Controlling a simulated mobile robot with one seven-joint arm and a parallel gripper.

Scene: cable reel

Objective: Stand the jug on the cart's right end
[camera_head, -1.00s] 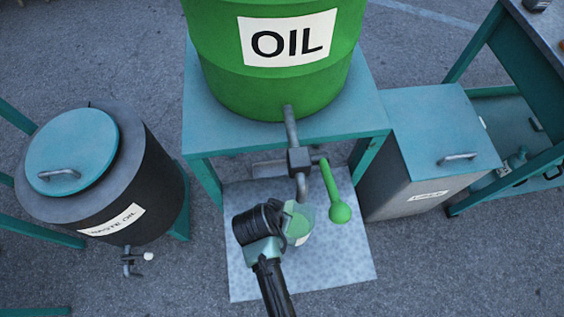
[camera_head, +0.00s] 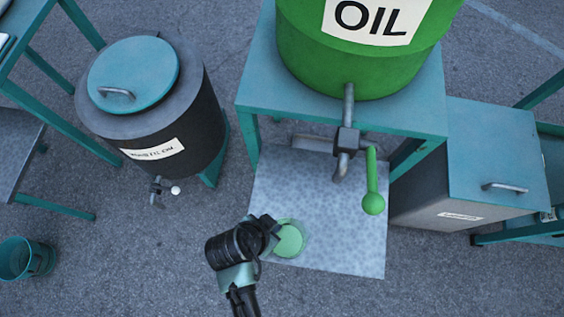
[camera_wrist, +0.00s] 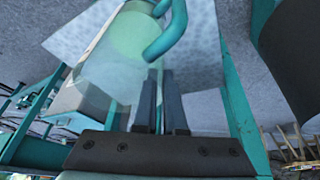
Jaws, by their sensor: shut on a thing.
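The jug (camera_head: 289,240) is translucent and holds green liquid up to near its rim, seen from above in the head view.
The green oil drum (camera_head: 365,65) stands on a teal stand (camera_head: 262,80), its spout (camera_head: 341,165) and green lever (camera_head: 372,190) jutting forward. A waste oil drum (camera_head: 190,110) stands left, a bin (camera_head: 500,150) right, a teal bucket (camera_head: 26,258) lower left. Floor between is clear.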

